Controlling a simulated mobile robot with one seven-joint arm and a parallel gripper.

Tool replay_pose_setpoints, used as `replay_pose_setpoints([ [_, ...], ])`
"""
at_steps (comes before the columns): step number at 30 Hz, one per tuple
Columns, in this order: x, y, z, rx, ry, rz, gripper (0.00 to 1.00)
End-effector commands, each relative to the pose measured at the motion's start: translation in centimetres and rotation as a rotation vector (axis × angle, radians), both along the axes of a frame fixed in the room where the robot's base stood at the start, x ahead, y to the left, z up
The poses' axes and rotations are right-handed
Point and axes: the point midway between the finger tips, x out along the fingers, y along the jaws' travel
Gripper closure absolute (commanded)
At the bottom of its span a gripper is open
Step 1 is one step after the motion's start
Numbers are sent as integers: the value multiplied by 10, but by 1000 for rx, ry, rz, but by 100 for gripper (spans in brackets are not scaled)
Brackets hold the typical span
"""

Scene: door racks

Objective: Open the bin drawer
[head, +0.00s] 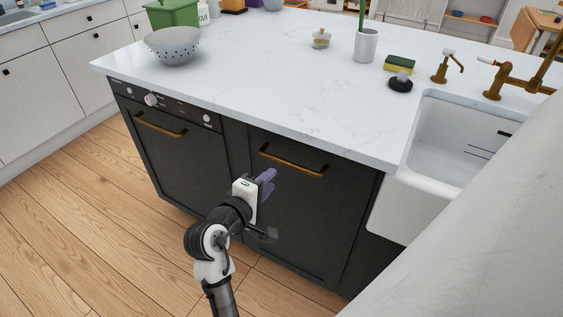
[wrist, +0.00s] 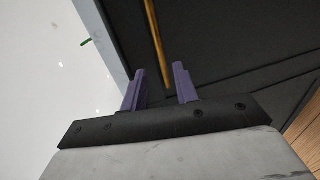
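A dark front with a horizontal brass handle (head: 293,165), apparently the bin drawer (head: 300,215), is under the white worktop beside the sink. It looks shut, flush with the cabinet. My gripper (head: 268,181) is in front of this drawer, below and left of the handle. In the wrist view my gripper (wrist: 159,68) has its two purple fingers apart, with nothing between them. The brass handle (wrist: 157,45) shows beyond the fingertips, roughly in line with the gap. The fingers look apart from it.
A second dark front with knobs and a brass handle (head: 159,125) is to the left. The worktop (head: 270,75) overhangs above, holding a colander (head: 174,46) and sponge (head: 399,63). A white sink (head: 440,145) is at right. Wooden floor (head: 90,230) is open at left.

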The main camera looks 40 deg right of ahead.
Motion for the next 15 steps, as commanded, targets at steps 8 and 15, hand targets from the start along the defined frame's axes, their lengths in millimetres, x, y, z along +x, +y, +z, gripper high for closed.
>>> replay_pose_setpoints([
  [8, 23, -55, -11, 1, 0, -1, 70],
  [15, 37, -87, -18, 0, -3, 3, 70],
])
